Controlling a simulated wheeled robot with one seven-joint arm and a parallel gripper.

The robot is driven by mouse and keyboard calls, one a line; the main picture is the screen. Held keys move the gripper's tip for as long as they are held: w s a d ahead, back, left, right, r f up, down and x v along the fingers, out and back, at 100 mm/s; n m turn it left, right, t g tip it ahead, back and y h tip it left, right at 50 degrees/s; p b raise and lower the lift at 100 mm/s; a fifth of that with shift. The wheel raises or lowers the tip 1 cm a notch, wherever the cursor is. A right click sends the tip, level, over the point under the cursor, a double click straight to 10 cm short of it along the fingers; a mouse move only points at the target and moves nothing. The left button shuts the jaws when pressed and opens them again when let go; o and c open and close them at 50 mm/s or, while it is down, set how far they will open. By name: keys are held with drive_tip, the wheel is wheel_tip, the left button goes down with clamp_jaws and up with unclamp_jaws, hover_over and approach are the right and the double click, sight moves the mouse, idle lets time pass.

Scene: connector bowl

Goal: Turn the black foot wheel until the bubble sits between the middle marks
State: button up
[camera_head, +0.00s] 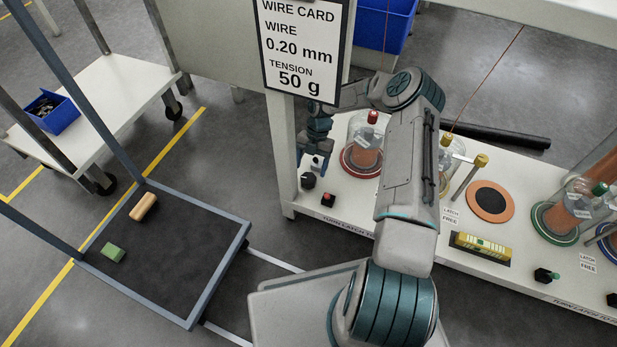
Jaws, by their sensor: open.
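The yellow spirit level (480,248) lies on the front of the white bench. It has a pale vial with dark marks, but the bubble is too small to place. A black knob (308,180), which looks like the foot wheel, sits at the bench's left end. My gripper (317,165) is open and points down just above and beside this knob. Whether it touches the knob I cannot tell. My arm crosses the middle of the view and hides part of the bench.
A wire card (300,50) hangs above. A dark-decked cart (185,255) stands at left.

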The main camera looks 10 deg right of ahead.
sight(308, 177)
drive_tip(key=shift+b+x, duration=0.45)
drive_tip(key=shift+x, duration=1.45)
drive_tip(key=c, duration=1)
drive_tip(key=shift+r+m, duration=0.1)
drive_tip(key=shift+m, duration=0.2)
drive_tip(key=m+y+p, duration=0.1)
drive_tip(key=m, duration=0.1)
drive_tip(key=shift+r+m+t, duration=0.1)
drive_tip(key=shift+m+t, duration=0.2)
drive_tip(key=shift+t, duration=0.1)
drive_tip(key=shift+s+m+t+y+p, duration=0.15)
drive_tip(key=shift+m+t+p, duration=0.3)
drive_tip(key=shift+m, duration=0.65)
drive_tip(key=shift+w+m+t+y+p, duration=0.15)
drive_tip(key=shift+m+t+p, duration=0.25)
drive_tip(key=shift+m, duration=0.7)
